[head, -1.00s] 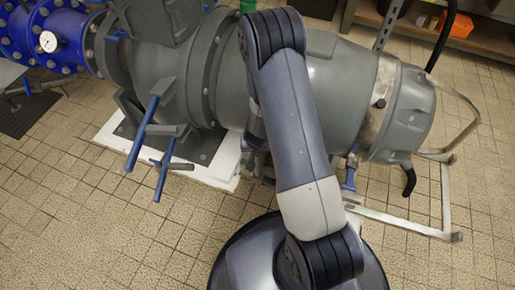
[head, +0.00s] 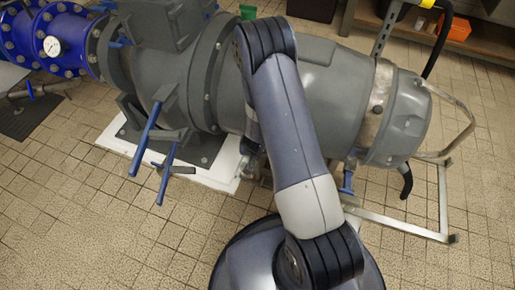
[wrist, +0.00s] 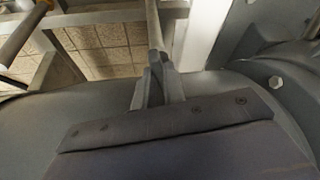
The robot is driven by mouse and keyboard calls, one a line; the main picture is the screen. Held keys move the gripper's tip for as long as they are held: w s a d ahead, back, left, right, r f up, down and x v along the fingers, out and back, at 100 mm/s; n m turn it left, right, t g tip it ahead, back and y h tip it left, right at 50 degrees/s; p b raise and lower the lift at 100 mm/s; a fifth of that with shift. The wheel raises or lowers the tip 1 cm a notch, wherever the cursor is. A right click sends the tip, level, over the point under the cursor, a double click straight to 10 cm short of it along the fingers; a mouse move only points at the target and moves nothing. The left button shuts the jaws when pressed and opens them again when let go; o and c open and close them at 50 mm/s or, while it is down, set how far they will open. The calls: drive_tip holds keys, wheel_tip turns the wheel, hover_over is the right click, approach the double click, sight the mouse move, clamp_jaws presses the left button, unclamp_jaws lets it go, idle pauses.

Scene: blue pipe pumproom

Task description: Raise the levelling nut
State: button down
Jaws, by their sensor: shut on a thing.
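My gripper (wrist: 158,88) is in the wrist view, its two grey fingers closed around the end of a thin grey rod (wrist: 153,28). The levelling nut is mostly hidden between the fingers, and I cannot make out its outline. In the head view my arm crosses in front of the big grey pump (head: 330,100). A small metallic part shows at the arm's left edge, beside the white plinth, but the fingertips cannot be made out there.
A white plinth (head: 205,180) stands under the pump. Blue handles (head: 146,140) stick out at the left, and a blue-topped foot (head: 347,182) is right of my arm. A metal frame (head: 405,230) lies at the right. Tiled floor is open at the lower left.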

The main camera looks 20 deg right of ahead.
drive_tip(key=shift+w+a+r+m+h+p, duration=0.25)
drive_tip(key=shift+m+p, duration=0.45)
drive_tip(key=shift+p, duration=1.1)
drive_tip(key=shift+s+d+r+m+h+p, duration=0.1)
drive_tip(key=shift+m+h+p, duration=0.45)
drive_tip(key=shift+p, duration=1.25)
drive_tip(key=shift+f+m+p, duration=0.1)
drive_tip(key=shift+m+p, duration=0.25)
drive_tip(key=shift+f+g, duration=0.2)
drive_tip(key=shift+g, duration=0.1)
drive_tip(key=c, duration=1.5)
unclamp_jaws()
drive_tip(key=p+v, duration=0.4)
drive_tip(key=v, duration=0.6)
drive_tip(key=shift+r, duration=0.35)
